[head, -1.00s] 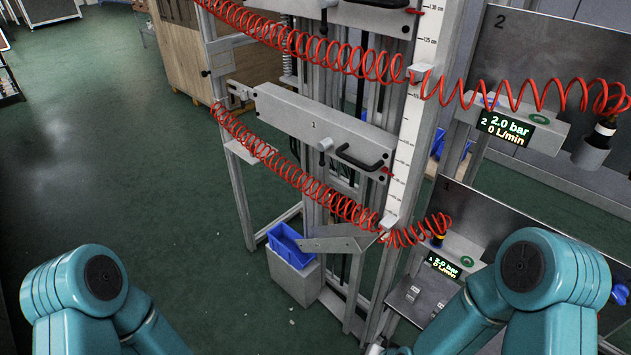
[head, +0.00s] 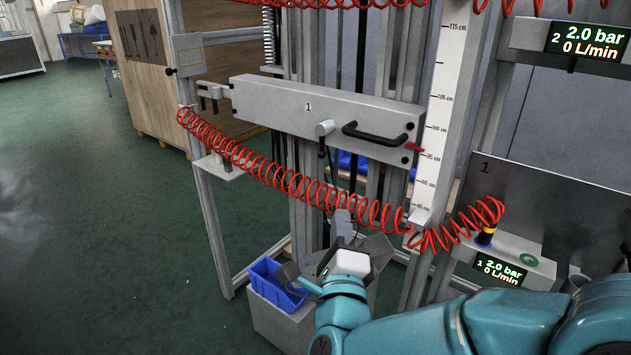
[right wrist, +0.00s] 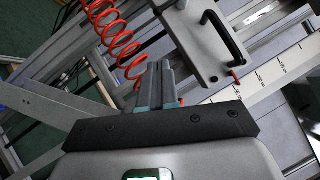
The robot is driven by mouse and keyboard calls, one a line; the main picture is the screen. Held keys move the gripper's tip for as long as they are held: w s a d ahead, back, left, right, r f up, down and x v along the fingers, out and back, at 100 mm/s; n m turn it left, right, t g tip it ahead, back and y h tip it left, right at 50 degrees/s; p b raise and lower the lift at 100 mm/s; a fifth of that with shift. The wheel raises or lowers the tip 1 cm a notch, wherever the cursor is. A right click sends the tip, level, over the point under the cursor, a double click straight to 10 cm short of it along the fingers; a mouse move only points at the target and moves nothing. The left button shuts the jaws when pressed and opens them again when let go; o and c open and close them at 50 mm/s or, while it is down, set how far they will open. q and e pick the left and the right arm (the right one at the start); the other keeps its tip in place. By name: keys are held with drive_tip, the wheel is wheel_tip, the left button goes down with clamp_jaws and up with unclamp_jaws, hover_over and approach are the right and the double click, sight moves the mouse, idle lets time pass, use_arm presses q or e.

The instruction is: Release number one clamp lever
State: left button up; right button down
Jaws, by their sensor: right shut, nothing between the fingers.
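The number one carriage (head: 270,101) is a long grey block marked 1 on the upright frame. On its front is the clamp lever (head: 325,128), a light grey hub with a short black arm hanging down. A black bar handle (head: 375,133) is right of it and shows in the right wrist view (right wrist: 226,40). My right gripper (head: 343,222) is shut and empty, below the carriage and apart from the lever. Its closed fingers show in the right wrist view (right wrist: 157,84). My left gripper is out of view.
A red coiled hose (head: 270,173) sags across below the carriage, close to my right gripper. A white centimetre scale (head: 435,125) stands to the right, with a red pointer beside it. A blue bin (head: 270,283) is low down. Floor at left is clear.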

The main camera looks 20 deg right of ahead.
drive_tip(key=a+r+x, duration=0.1)
drive_tip(key=a+x, duration=0.1)
drive_tip(key=x, duration=1)
drive_tip(key=shift+w, duration=0.5)
drive_tip(key=shift+a, duration=0.1)
